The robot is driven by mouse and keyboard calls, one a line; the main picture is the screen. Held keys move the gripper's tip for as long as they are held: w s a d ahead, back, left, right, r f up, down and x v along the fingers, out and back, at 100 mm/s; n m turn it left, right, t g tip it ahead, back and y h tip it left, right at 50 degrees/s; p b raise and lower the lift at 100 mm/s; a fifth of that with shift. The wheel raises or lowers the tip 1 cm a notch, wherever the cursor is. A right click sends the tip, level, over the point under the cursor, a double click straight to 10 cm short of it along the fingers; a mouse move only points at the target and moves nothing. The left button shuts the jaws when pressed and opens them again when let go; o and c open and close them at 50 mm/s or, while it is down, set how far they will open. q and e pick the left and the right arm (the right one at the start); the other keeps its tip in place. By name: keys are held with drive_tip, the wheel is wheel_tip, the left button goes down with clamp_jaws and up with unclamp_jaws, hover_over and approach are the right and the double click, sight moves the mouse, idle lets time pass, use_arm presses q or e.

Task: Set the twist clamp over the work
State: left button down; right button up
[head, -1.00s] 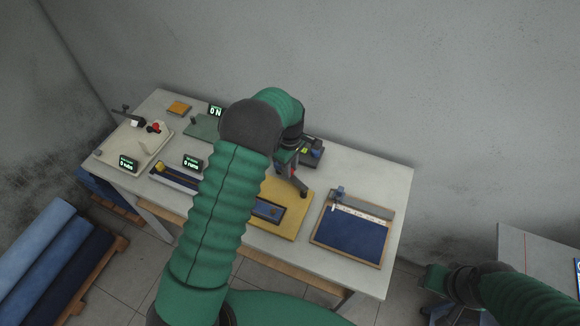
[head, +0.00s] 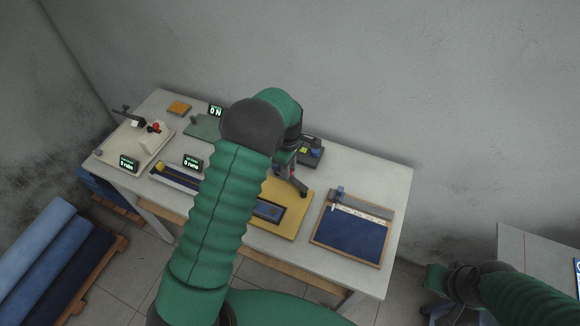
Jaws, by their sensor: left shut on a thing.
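My left gripper (head: 288,160) is over the back part of the yellow board (head: 293,222), partly hidden behind its own wrist. It is shut on a small dark part with a red patch, which I take to be the twist clamp (head: 299,186); its dark arm slants down to the right over the board. A dark tray with a blue strip (head: 268,211), which seems to be the work, lies on the board in front of the clamp, its left side hidden by my forearm. My right arm is at the lower right, clear of the table; its fingers do not show clearly.
A dark box with yellow and green tops (head: 310,151) stands just behind the board. A framed blue panel with a ruler (head: 349,241) lies to the right. Gauges and a white plate (head: 134,145) fill the left. Bare table (head: 385,180) is at the back right.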

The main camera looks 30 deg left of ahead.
use_arm(q)
drive_tip(key=s+n, duration=0.1)
drive_tip(key=n, duration=0.1)
drive_tip(key=s+n+p, duration=0.1)
drive_tip(key=n, duration=0.1)
drive_tip(key=shift+s+a+r, duration=0.1)
drive_tip(key=shift+a+r, duration=0.05)
drive_tip(key=shift+r, duration=0.05)
drive_tip(key=s+n+p, duration=0.1)
drive_tip(key=n, duration=0.1)
drive_tip(key=s+n+p, duration=0.1)
drive_tip(key=n, duration=0.1)
drive_tip(key=shift+d, duration=0.3)
drive_tip(key=s+n+p, duration=0.1)
drive_tip(key=d+n+p, duration=0.1)
drive_tip(key=n, duration=0.1)
drive_tip(key=shift+s, duration=0.4)
drive_tip(key=shift+s+d+f+n+p, duration=0.1)
drive_tip(key=shift+s+d+n+p, duration=0.25)
drive_tip(key=shift+n+p, duration=0.4)
drive_tip(key=shift+s+d+f+n+p, duration=0.15)
drive_tip(key=shift+d+n+p, duration=0.25)
drive_tip(key=shift+n, duration=0.65)
drive_tip(key=shift+s, duration=0.1)
drive_tip(key=c, duration=1.4)
unclamp_jaws()
drive_tip(key=shift+d, duration=0.1)
drive_tip(key=shift+o, duration=1)
drive_tip(key=shift+r, duration=0.1)
